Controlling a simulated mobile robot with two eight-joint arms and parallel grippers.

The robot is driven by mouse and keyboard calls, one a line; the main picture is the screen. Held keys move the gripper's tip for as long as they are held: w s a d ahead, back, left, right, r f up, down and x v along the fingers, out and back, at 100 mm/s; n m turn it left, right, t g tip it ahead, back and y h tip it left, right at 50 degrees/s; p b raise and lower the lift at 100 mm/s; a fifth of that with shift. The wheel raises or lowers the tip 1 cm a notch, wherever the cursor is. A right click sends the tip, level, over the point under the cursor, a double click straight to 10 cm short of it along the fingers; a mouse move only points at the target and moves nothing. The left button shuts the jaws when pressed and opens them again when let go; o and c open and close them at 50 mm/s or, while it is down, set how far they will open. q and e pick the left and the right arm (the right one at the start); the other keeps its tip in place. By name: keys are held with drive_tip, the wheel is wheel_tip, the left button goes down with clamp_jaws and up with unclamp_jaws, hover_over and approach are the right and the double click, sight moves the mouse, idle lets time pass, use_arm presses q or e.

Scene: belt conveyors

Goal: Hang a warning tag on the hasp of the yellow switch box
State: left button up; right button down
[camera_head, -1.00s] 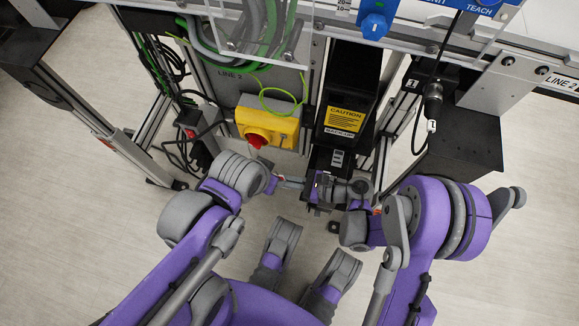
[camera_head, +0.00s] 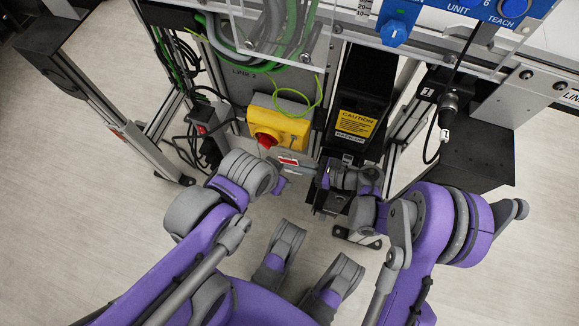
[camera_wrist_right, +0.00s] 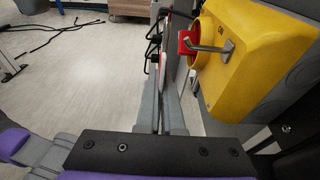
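The yellow switch box (camera_head: 292,128) with its red knob (camera_head: 266,140) is mounted on the grey panel. In the right wrist view the box (camera_wrist_right: 255,40) fills the upper right, and a metal hasp (camera_wrist_right: 212,47) sticks out by the red knob. My right gripper (camera_head: 293,166) is just below the box, its fingers pointing left. It appears shut on a small red and white warning tag (camera_head: 288,161). In the right wrist view the tag (camera_wrist_right: 163,62) is nearly edge-on beyond the fingertips, left of the knob. My left gripper (camera_head: 279,185) is below the tag; its fingers are unclear.
A green-yellow wire (camera_head: 320,95) loops over the box's upper right. A black unit with a yellow caution label (camera_head: 355,123) stands to its right. A small grey box with a red switch (camera_head: 203,132) and black cables are on the left. Clear panels hang above.

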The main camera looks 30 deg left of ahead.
drive_tip(key=shift+w+a+f, duration=0.15)
drive_tip(key=shift+w+f, duration=0.1)
drive_tip(key=shift+w, duration=0.4)
drive_tip(key=shift+w+a+f, duration=0.15)
drive_tip(key=shift+w+f, duration=0.05)
drive_tip(key=shift+w, duration=0.5)
drive_tip(key=shift+w+a+f, duration=0.15)
drive_tip(key=shift+w+f, duration=0.1)
drive_tip(key=shift+w, duration=0.4)
drive_tip(key=c, duration=1)
unclamp_jaws()
